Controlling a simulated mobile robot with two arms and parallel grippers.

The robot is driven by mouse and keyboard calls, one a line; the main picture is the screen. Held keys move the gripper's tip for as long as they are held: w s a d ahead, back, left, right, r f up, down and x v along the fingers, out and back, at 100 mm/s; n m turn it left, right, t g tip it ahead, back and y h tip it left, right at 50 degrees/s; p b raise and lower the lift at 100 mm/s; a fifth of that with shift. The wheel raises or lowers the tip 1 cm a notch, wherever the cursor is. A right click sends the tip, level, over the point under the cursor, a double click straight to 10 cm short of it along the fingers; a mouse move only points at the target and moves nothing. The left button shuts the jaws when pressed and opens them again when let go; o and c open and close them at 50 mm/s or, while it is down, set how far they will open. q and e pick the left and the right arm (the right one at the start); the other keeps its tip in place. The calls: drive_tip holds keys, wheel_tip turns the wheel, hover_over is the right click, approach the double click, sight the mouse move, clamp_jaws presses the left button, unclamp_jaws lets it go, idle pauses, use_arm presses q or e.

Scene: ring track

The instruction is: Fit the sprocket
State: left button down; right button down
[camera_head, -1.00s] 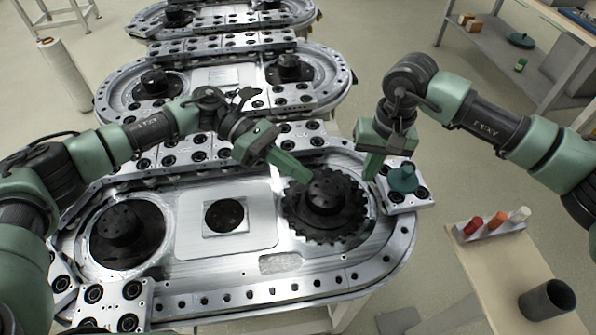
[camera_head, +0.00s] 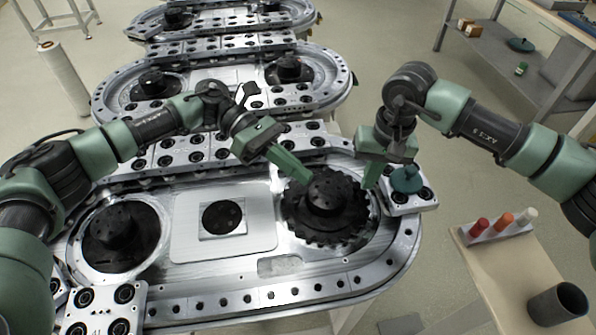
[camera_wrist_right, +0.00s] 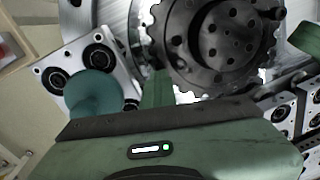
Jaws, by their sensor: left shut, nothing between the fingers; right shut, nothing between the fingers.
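The dark toothed sprocket (camera_head: 345,222) lies around the black hub (camera_head: 326,194) at the right end of the nearest metal ring track. It looks flat there; I cannot tell whether it is fully seated. My left gripper (camera_head: 306,178) is shut and empty, its tip over the back left of the sprocket by the hub. My right gripper (camera_head: 369,184) is shut and empty at the sprocket's right edge. In the right wrist view the right gripper's finger (camera_wrist_right: 157,88) points at the teeth of the sprocket (camera_wrist_right: 180,70), and a left fingertip (camera_wrist_right: 306,38) shows at the right edge.
A teal knob-shaped part (camera_head: 405,180) stands on the track's right corner block, close to my right gripper. A bare hub (camera_head: 121,234) is at the left end. A side table (camera_head: 515,265) holds red, orange and white pieces and a dark cup (camera_head: 557,303).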

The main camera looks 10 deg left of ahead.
use_arm(q)
drive_tip(key=shift+b, duration=0.3)
use_arm(e)
drive_tip(key=shift+f, duration=0.4)
use_arm(q)
drive_tip(key=shift+s, duration=0.1)
use_arm(e)
drive_tip(key=shift+s+f, duration=0.1)
drive_tip(key=shift+f, duration=0.1)
